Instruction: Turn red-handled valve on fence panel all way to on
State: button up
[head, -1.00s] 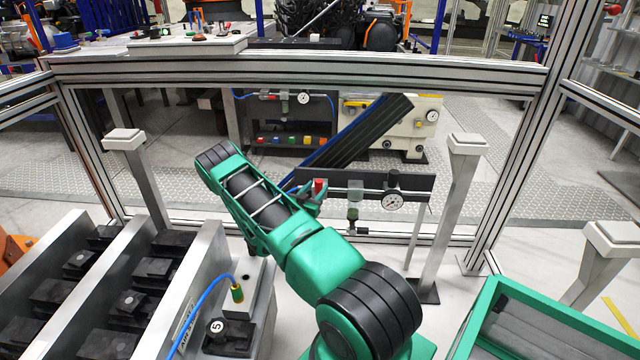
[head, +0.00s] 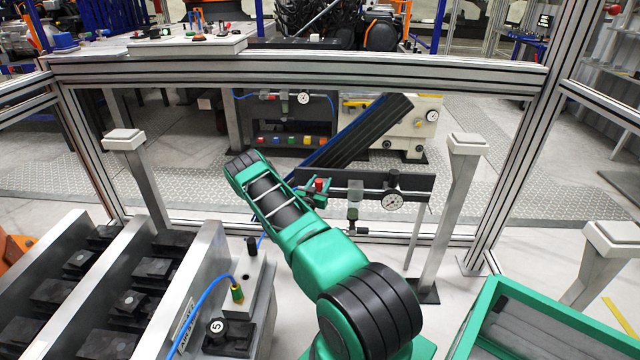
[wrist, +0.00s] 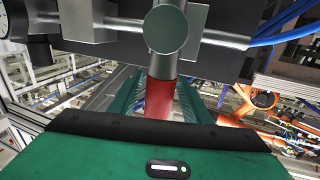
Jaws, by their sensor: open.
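The valve's red handle (head: 320,184) shows in the head view on the pipe in front of the dark fence panel (head: 415,183), left of a round pressure gauge (head: 392,201). In the wrist view the red handle (wrist: 160,97) extends down from the round grey valve body (wrist: 165,29). My gripper (head: 316,190) is at the handle, its green fingers open. In the wrist view the fingers of my gripper (wrist: 159,100) lie on either side of the handle, with the handle between them. Whether either finger touches it cannot be told.
A fence rail (head: 300,70) crosses behind the valve, and a grey post (head: 455,200) stands to its right. A blue hose (wrist: 285,30) runs at the right of the valve in the wrist view. A green-rimmed bin (head: 560,325) is at lower right.

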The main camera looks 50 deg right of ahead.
jog(key=shift+w+d, duration=0.2)
jog(key=shift+d, duration=0.25)
